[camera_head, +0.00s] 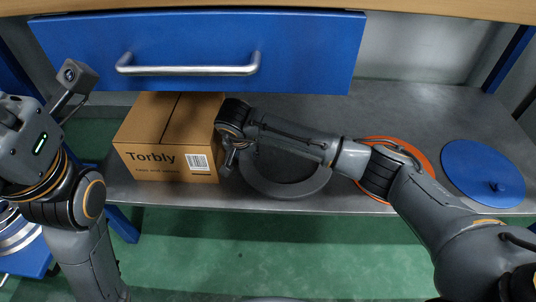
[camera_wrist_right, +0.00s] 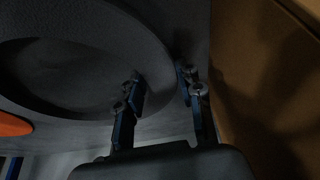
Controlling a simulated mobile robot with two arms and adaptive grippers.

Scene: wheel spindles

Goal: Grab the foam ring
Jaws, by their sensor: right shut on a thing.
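The foam ring (camera_head: 285,188) is a thick dark grey ring lying on the grey metal shelf, partly covered by my right forearm in the head view. My right gripper (camera_head: 230,158) is at the ring's left side, close beside the cardboard box. In the right wrist view the ring (camera_wrist_right: 150,45) fills the upper left. My right gripper (camera_wrist_right: 160,88) is shut on its rim, with one finger inside the hole and one outside. My left wrist shows at the left edge of the head view, away from the shelf; its fingertips cannot be made out.
A cardboard box (camera_head: 150,165) marked Torbly stands left of the ring. An orange ring (camera_head: 425,160) and a blue disc with a knob (camera_head: 480,175) lie to the right. A blue drawer (camera_head: 200,40) with a metal handle hangs above the shelf.

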